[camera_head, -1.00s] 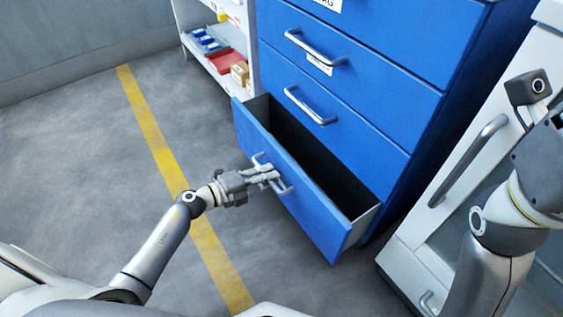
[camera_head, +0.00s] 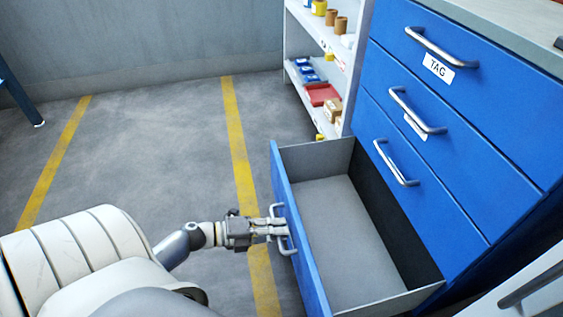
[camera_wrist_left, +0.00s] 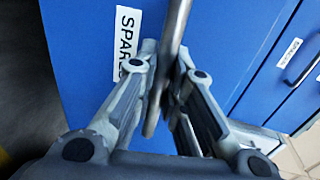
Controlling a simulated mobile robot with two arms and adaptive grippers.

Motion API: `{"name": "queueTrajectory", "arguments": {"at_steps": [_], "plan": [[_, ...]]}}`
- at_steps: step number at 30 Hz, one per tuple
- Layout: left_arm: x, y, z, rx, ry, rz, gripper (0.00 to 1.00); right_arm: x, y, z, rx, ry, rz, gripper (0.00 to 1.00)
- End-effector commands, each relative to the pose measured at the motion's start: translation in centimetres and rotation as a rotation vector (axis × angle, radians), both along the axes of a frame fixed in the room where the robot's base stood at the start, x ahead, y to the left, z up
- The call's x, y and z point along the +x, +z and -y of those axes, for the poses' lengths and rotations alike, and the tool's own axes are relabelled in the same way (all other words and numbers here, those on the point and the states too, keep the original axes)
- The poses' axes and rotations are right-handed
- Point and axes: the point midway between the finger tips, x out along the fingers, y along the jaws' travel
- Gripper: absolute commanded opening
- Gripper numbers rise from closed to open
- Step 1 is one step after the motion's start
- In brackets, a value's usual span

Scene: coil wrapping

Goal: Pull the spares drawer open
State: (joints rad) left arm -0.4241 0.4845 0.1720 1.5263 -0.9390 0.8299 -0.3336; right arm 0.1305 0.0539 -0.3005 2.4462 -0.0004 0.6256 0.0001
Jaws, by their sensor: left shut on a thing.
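The spares drawer (camera_head: 335,200) is the bottom drawer of the blue cabinet and stands well out from it. Its grey inside shows and looks empty. My left gripper (camera_head: 279,229) is shut on the drawer's metal handle (camera_head: 281,243), on the drawer's front at its left side. In the left wrist view, the fingers (camera_wrist_left: 162,90) close around the handle bar (camera_wrist_left: 177,28), and a white label (camera_wrist_left: 127,45) reading SPARES shows on the blue front, partly hidden by a finger. My right gripper does not show.
Shut blue drawers (camera_head: 440,105) with metal handles, one with a TAG label, are above. Shelves (camera_head: 345,55) with small boxes stand behind. A white unit (camera_head: 525,290) is at lower right. Floor left of the drawer is clear, with yellow lines (camera_head: 237,145).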

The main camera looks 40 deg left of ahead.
Motion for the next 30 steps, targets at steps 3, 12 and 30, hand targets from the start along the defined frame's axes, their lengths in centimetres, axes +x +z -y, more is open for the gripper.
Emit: {"name": "queueTrajectory", "arguments": {"at_steps": [3,12,30], "plan": [[0.0,0.0,0.0,0.000,-0.001,-0.001,0.00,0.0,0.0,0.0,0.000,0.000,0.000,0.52],[0.0,0.0,0.0,0.000,-0.001,-0.001,0.33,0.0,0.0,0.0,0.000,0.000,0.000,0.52],[-4.2,0.9,-3.2,0.002,0.000,-0.005,0.33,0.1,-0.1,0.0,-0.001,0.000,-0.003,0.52]]}}
